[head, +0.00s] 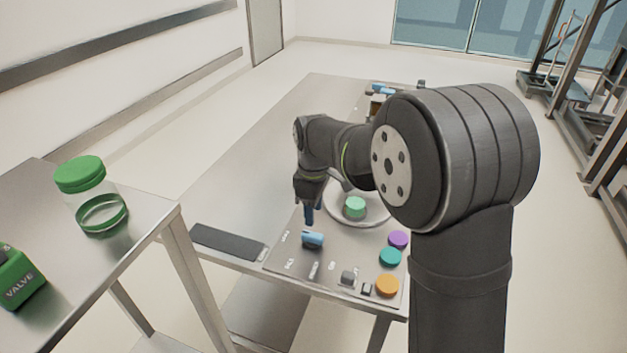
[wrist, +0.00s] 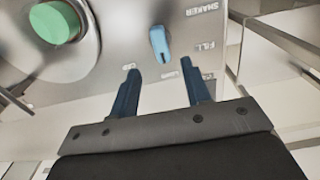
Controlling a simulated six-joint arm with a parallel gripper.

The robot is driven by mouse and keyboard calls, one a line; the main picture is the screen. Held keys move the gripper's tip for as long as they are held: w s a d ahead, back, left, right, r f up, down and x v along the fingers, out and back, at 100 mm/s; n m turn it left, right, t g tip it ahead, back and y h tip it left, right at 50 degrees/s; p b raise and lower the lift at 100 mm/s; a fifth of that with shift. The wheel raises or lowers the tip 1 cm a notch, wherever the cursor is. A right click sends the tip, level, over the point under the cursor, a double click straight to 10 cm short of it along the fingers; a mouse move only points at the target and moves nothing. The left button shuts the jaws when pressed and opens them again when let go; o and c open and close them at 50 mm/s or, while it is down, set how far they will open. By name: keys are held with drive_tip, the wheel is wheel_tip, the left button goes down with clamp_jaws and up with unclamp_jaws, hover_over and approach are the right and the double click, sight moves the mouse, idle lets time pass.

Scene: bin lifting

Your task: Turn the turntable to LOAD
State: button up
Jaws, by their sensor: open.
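A blue knob (head: 313,240) sits on the grey control panel (head: 283,262). In the wrist view the blue knob (wrist: 159,44) is elongated and lies nearly upright in the picture, with FILL and SHAKER lettering to its right. Other lettering is too small to read. My gripper (head: 308,214) is just beyond the knob in the head view. In the wrist view my gripper (wrist: 160,67) is open and empty, its blue fingertips apart just below the knob. A round pale turntable (head: 372,221) carries a green round piece (head: 355,207); my arm hides part of the turntable.
Purple (head: 398,239), teal (head: 390,257) and orange (head: 387,286) round pieces line the panel's right side. A dark mat (head: 226,242) lies left of the panel. A green-lidded jar (head: 90,196) and a green VALVE box (head: 20,278) stand on another table.

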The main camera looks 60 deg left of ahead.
wheel_tip(320, 180, up, 10)
hover_over(313, 234)
drive_tip(key=shift+f, duration=0.2)
drive_tip(key=shift+f, duration=0.1)
idle(0.4)
wheel_tip(313, 234, down, 17)
drive_tip(key=shift+f, duration=0.2)
idle(0.4)
drive_tip(key=shift+r, duration=0.15)
